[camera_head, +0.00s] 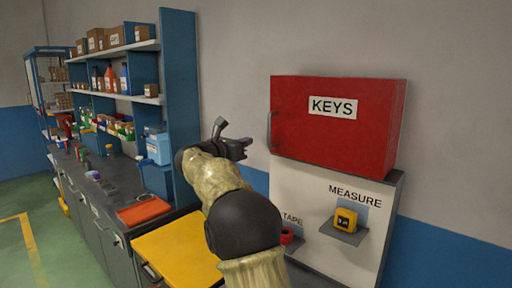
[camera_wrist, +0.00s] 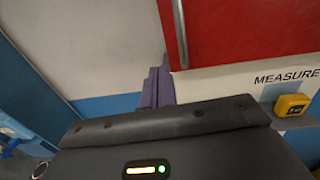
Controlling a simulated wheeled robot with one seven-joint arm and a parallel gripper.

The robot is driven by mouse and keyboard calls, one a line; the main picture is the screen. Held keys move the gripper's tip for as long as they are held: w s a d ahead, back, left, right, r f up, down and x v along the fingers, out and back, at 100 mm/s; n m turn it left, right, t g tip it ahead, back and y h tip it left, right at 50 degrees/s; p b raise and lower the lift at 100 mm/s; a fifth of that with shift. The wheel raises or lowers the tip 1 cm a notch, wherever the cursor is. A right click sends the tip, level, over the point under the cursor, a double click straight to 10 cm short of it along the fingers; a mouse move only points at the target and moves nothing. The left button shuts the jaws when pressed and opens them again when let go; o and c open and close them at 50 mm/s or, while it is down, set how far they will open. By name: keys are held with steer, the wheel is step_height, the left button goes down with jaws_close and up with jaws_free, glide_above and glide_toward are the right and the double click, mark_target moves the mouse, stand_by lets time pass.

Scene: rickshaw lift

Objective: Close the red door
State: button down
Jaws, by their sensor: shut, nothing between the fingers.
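The red door (camera_head: 318,122) with a white KEYS label is the front of the wall cabinet and appears flush or nearly flush with it. I cannot tell whether a small gap remains. Its vertical metal handle (camera_head: 272,130) is at the left edge. The door (camera_wrist: 235,30) and handle (camera_wrist: 181,32) also show in the wrist view, cut off at the top. My gripper (camera_wrist: 158,80) is shut and empty, just left of the handle's lower end in that view, with no clear contact. In the head view my gripper is left of the cabinet.
Below the door is a white panel (camera_head: 310,195) with a yellow tape measure (camera_head: 346,219) on a small shelf and a red tape roll (camera_head: 287,236). At left stand a blue shelf unit (camera_head: 181,100), a workbench and a yellow surface (camera_head: 180,250). Bare wall lies left of the cabinet.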

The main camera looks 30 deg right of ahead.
steer(key=b+v, duration=0.1)
steer(key=v, duration=0.4)
steer(key=shift+w+a, duration=0.1)
steer(key=shift+w, duration=0.05)
